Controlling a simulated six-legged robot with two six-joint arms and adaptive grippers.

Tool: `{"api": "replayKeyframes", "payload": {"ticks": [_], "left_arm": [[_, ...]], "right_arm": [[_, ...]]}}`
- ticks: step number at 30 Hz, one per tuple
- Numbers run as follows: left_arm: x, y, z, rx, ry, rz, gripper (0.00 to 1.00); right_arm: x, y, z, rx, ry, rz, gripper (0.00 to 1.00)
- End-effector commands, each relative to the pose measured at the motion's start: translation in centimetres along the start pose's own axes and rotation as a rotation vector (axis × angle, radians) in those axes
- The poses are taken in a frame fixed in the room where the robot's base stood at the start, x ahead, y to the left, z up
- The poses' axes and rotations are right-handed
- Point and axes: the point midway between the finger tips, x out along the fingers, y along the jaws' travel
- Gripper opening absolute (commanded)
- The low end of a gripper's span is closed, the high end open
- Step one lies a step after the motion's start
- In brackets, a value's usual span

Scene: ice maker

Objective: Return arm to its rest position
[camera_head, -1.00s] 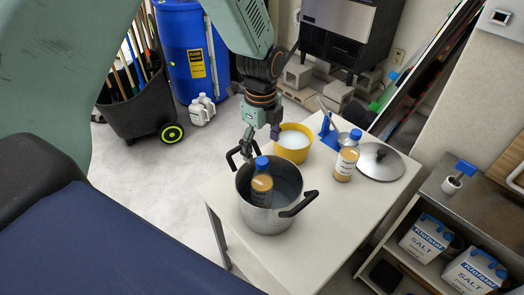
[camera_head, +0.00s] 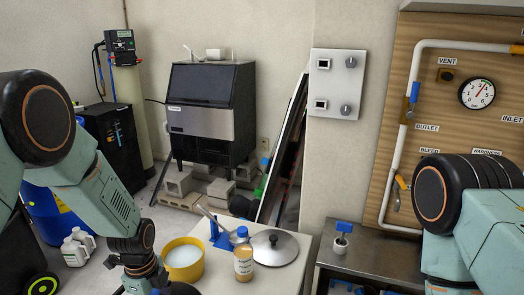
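My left arm (camera_head: 95,200) comes in from the left and bends down toward the bottom edge. Its wrist (camera_head: 140,262) is beside the yellow bowl (camera_head: 184,262), and its gripper fingers are below the frame. My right arm (camera_head: 475,225) shows at the right edge, folded close to the camera. Its gripper is out of view. The yellow bowl holds a whitish content and stands on the white table (camera_head: 285,278). A bottle with a blue cap (camera_head: 243,264) stands upright right of the bowl. The pot is not in this view.
A pot lid (camera_head: 273,248) lies on the table beside the bottle. An ice machine (camera_head: 210,110) stands on concrete blocks at the back. A wooden panel (camera_head: 390,130) with pipes and a gauge (camera_head: 477,93) is on the right. A metal shelf (camera_head: 365,255) stands right of the table.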

Motion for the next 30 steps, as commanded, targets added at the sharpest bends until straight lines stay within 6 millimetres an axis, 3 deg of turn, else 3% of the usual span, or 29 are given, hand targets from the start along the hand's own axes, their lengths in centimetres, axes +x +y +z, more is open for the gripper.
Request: {"api": "replayKeyframes", "payload": {"ticks": [6,9,15,30], "left_arm": [[2.9,0.0,0.0,0.001,-0.001,-0.001,0.81],[1.3,-0.1,0.0,0.001,-0.001,-0.003,0.81],[0.0,-0.1,0.0,0.0,-0.001,-0.002,0.81],[0.3,0.0,0.0,0.0,0.0,0.0,0.81]], "right_arm": [[0.3,0.0,0.0,0.0,0.0,0.0,0.4],[0.0,0.0,0.0,0.0,0.0,0.0,0.4],[0.0,0.0,0.0,0.0,0.0,0.0,0.4],[0.0,0.0,0.0,0.0,0.001,0.0,0.4]]}}
